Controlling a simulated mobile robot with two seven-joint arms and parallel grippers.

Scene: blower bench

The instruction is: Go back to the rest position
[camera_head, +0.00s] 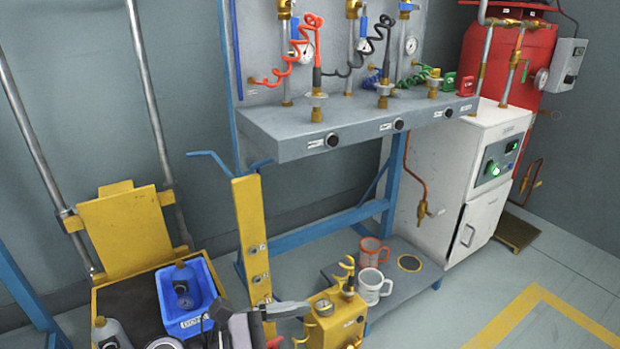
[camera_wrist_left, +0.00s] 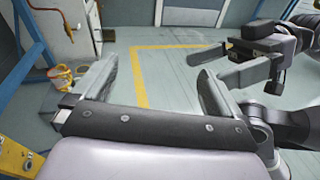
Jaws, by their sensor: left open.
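My left gripper (camera_wrist_left: 156,70) is open in the left wrist view, its two grey fingers wide apart with nothing between them. In the head view part of it (camera_head: 282,311) shows at the bottom, close to the yellow device with a gauge (camera_head: 332,322); whether they touch is unclear. My right gripper (camera_wrist_left: 232,68) shows at the upper right of the left wrist view, beyond my left gripper's right finger. I see nothing held in it, but its opening is not clear. It is not visible in the head view.
A blue bin (camera_head: 188,318) sits on a yellow-framed cart (camera_head: 128,228) at left. A white cabinet (camera_head: 475,200) is at right. Floor at lower right is clear.

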